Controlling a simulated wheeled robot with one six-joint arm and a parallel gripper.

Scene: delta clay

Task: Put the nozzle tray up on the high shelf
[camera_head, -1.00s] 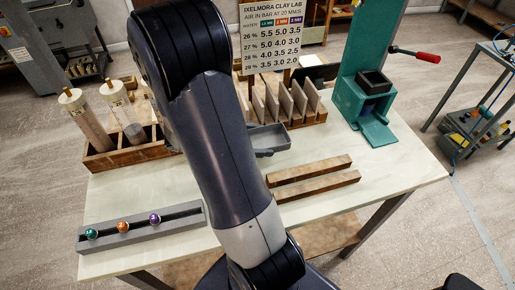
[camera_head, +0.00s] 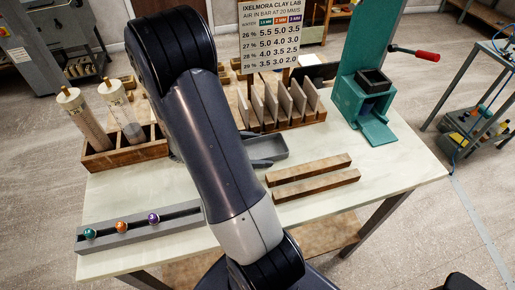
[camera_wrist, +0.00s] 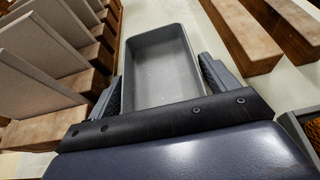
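The nozzle tray, which I take to be the shallow grey rectangular tray (camera_head: 268,146), is empty and near the middle of the table, partly behind my arm. In the wrist view the tray (camera_wrist: 160,68) lies between the two fingers of my gripper (camera_wrist: 162,85), its long sides close against them. The gripper looks shut on it. In the head view only one finger of my gripper (camera_head: 262,163) shows at the tray's near edge; my arm hides the other. I cannot tell if the tray touches the table. No high shelf is recognisable in these views.
Two wooden bars (camera_head: 312,182) lie right of the tray. A wooden rack with upright slabs (camera_head: 285,108) stands behind it. A grey rail (camera_head: 140,229) with three coloured nozzles is front left. A green press (camera_head: 366,100) stands back right, a sign (camera_head: 270,35) at the back.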

